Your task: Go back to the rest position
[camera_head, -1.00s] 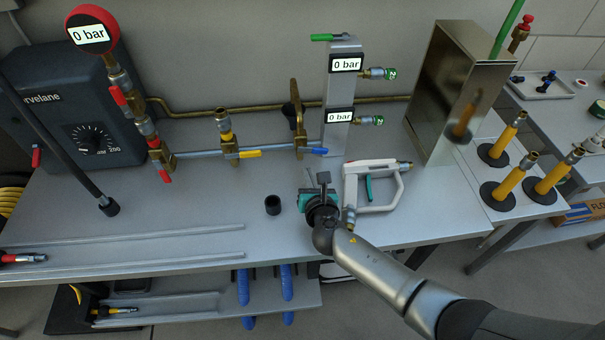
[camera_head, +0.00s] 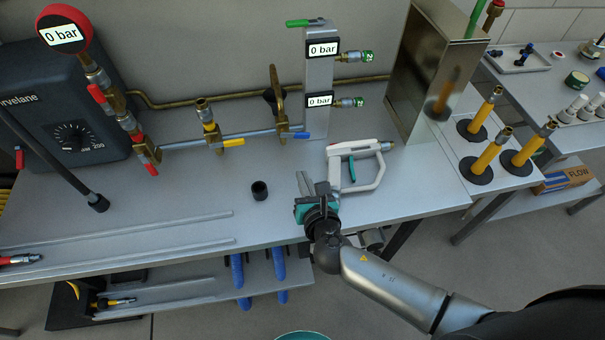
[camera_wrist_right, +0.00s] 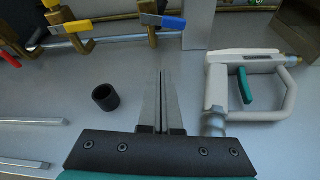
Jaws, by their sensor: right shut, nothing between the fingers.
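My right gripper (camera_head: 304,184) is over the front part of the grey bench (camera_head: 200,190), just left of a white handled tool with a teal trigger (camera_head: 352,168). In the right wrist view its two fingers (camera_wrist_right: 161,90) are together with nothing between them. The white tool (camera_wrist_right: 282,112) lies to the right of the fingers and a small black cup (camera_wrist_right: 105,97) stands to their left, both apart from them. My left gripper is not in view.
Valves and pipes (camera_head: 215,140) and a gauge post (camera_head: 318,90) stand behind. A metal box (camera_head: 425,75) and several yellow-handled stands (camera_head: 490,155) are at the right.

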